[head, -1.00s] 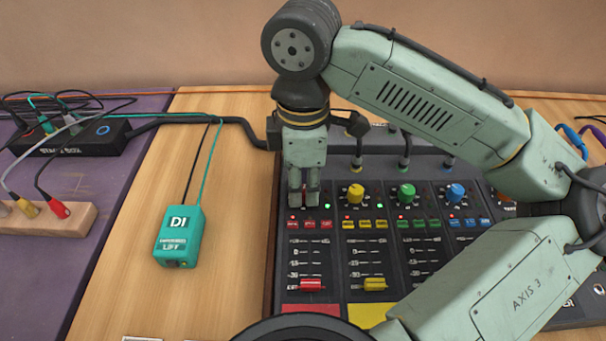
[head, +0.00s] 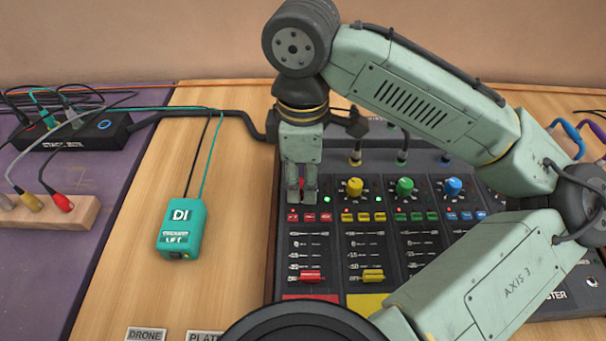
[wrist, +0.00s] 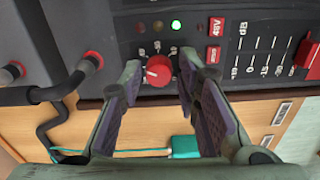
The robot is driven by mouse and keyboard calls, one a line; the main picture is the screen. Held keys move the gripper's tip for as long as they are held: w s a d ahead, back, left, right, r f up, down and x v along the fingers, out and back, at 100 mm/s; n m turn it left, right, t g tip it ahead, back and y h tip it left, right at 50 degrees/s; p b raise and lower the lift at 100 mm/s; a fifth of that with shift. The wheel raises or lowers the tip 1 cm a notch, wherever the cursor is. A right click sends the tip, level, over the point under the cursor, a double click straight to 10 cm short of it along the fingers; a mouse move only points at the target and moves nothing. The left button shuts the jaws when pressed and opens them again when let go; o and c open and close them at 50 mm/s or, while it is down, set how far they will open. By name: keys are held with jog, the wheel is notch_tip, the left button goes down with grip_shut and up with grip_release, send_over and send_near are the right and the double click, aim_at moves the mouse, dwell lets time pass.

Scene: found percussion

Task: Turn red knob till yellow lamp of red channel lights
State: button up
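The red knob (wrist: 158,70) with a white pointer mark sits on the dark mixer panel, between my fingers in the wrist view. My gripper (wrist: 160,77) is open, with one finger on each side of the knob and a visible gap to each. In the head view my gripper (head: 302,194) points down over the red channel and mostly hides the knob. By the knob, the green lamp (wrist: 175,24) is lit. The two lamps beside it, a middle one (wrist: 157,26) and an outer one (wrist: 139,27), look dark.
Yellow (head: 355,187), green (head: 404,188) and blue (head: 453,189) knobs stand to the right. Red buttons (head: 309,217) and a red fader (head: 311,276) lie below. A teal DI box (head: 181,229) and cables lie on the wooden table left of the mixer.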

aim_at(303, 183)
jog(key=shift+o, duration=0.9)
jog(key=shift+r, duration=0.35)
notch_tip(303, 183, up, 11)
jog(key=shift+r, duration=0.15)
